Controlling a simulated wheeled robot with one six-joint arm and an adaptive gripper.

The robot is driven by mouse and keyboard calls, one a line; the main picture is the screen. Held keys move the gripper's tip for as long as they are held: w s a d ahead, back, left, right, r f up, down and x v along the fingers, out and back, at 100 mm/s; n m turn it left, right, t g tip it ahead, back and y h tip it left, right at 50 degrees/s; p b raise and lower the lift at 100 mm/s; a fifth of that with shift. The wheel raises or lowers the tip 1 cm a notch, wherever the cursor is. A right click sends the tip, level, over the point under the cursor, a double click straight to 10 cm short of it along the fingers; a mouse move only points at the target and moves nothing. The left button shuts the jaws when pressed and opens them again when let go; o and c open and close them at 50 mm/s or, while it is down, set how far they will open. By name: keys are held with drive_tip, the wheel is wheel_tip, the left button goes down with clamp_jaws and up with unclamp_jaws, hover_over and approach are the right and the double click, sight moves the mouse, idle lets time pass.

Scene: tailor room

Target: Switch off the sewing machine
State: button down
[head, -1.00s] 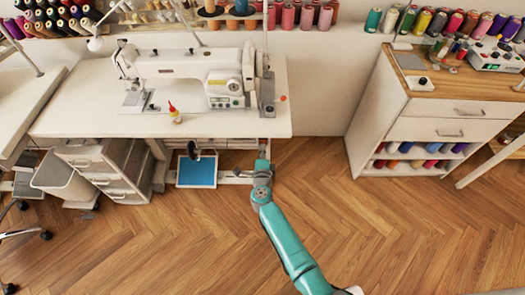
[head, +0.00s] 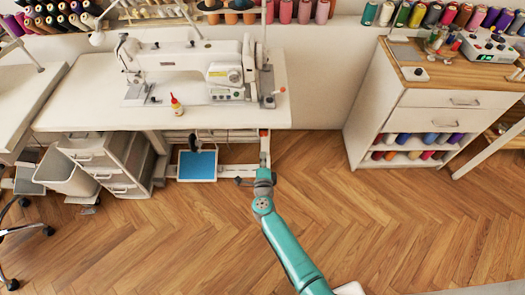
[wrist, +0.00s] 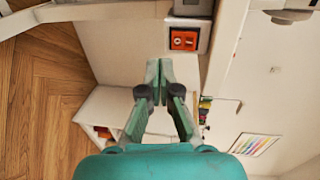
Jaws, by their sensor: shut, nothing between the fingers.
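The white sewing machine (head: 190,62) stands on its white table (head: 110,117) in the head view. In the wrist view, a red-orange rocker switch (wrist: 184,39) with O and I marks sits in a grey housing. My gripper (wrist: 160,66) is shut and empty, its teal fingertips together just below the switch in the picture. A small gap shows between fingertips and switch in the picture; I cannot tell the depth. In the head view my arm reaches up to the table's front right edge, where the fingertips are hard to make out. I cannot read which side of the switch is pressed.
A blue pedal (head: 197,166) is under the table, with a drawer unit (head: 118,165) and a grey bin (head: 65,175) to its left. A white cabinet (head: 415,125) stands on the right. Wooden floor (head: 370,215) lies open between the table and cabinet.

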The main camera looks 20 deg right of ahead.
drive_tip(key=f+v, duration=0.1)
drive_tip(key=v, duration=0.5)
drive_tip(key=shift+s+f, duration=0.25)
drive_tip(key=shift+f, duration=0.15)
drive_tip(key=shift+a, duration=0.1)
drive_tip(key=s+d+r+n+y, duration=0.1)
drive_tip(key=s+r+n, duration=0.35)
drive_tip(key=s, duration=0.75)
drive_tip(key=s+d+r+n+t+y, duration=0.15)
drive_tip(key=s+r+n, duration=0.35)
drive_tip(key=s, duration=0.6)
drive_tip(key=s+d+r+n+y, duration=0.15)
drive_tip(key=s+r+n, duration=0.35)
drive_tip(key=s, duration=0.7)
drive_tip(key=s+a+r+n+g+y, duration=0.1)
drive_tip(key=s+r+n+g, duration=0.1)
drive_tip(key=s+r+n, duration=0.5)
wheel_tip(320, 180, up, 2)
drive_tip(key=shift+s+a+r, duration=0.1)
drive_tip(key=shift+s+a, duration=0.3)
drive_tip(key=shift+s, duration=0.5)
